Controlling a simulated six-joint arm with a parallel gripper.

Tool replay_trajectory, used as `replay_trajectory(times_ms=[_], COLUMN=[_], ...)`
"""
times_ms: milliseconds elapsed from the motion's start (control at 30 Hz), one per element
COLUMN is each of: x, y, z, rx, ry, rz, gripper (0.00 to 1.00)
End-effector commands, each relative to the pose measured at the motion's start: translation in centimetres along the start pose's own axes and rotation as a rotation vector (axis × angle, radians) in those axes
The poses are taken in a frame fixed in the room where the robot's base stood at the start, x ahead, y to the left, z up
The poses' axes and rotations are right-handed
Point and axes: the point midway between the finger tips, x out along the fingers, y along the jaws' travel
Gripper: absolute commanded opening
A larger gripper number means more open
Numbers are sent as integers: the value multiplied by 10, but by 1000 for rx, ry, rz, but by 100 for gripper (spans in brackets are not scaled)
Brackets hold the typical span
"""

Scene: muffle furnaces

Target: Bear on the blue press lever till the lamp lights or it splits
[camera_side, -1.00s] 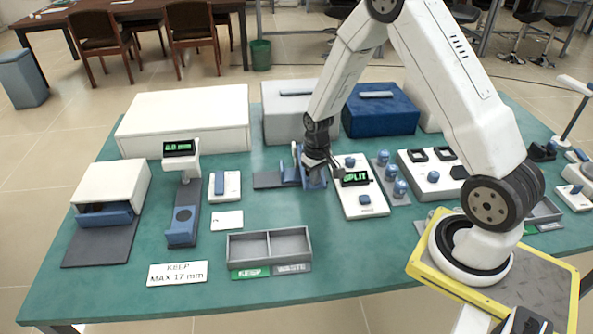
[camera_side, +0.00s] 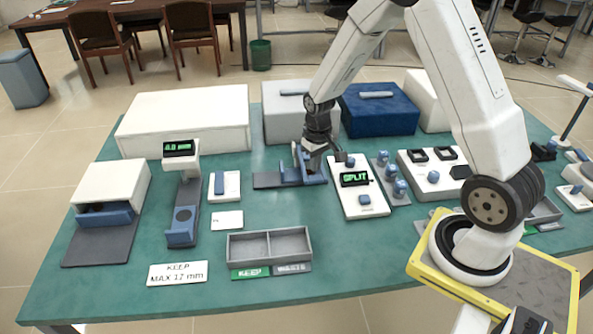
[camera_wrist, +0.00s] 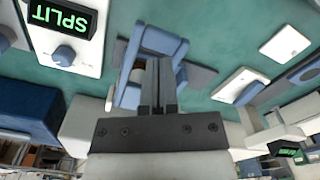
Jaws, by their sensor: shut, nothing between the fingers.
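The blue press (camera_side: 290,176) stands on a dark base plate in mid-table; in the wrist view its blue lever bar (camera_wrist: 160,43) shows just beyond my fingertips. My gripper (camera_side: 316,160) is shut and empty, pointing down over the press and hiding part of it. In the wrist view my gripper (camera_wrist: 158,62) has its two fingers together in front of the press; I cannot tell whether they touch the lever. The display (camera_side: 355,179) on the white control panel right of the press reads SPLIT in green; it appears upside down in the wrist view (camera_wrist: 62,18).
Left of the press are a gauge (camera_side: 182,195) reading about 4.0 mm and a white box with a blue drawer (camera_side: 106,216). A grey two-part tray (camera_side: 270,244) sits in front, labelled KEEP and WASTE. Blue knobs (camera_side: 391,172) stand close right of the panel; large boxes stand behind.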

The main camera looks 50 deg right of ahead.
Motion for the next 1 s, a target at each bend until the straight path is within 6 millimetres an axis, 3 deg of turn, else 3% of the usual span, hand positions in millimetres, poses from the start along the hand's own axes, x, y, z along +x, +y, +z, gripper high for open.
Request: replay_trajectory(times_ms=[1000], x=[-49], y=[0], z=[0], rx=[0], ry=[1], rz=[0], gripper=[0])
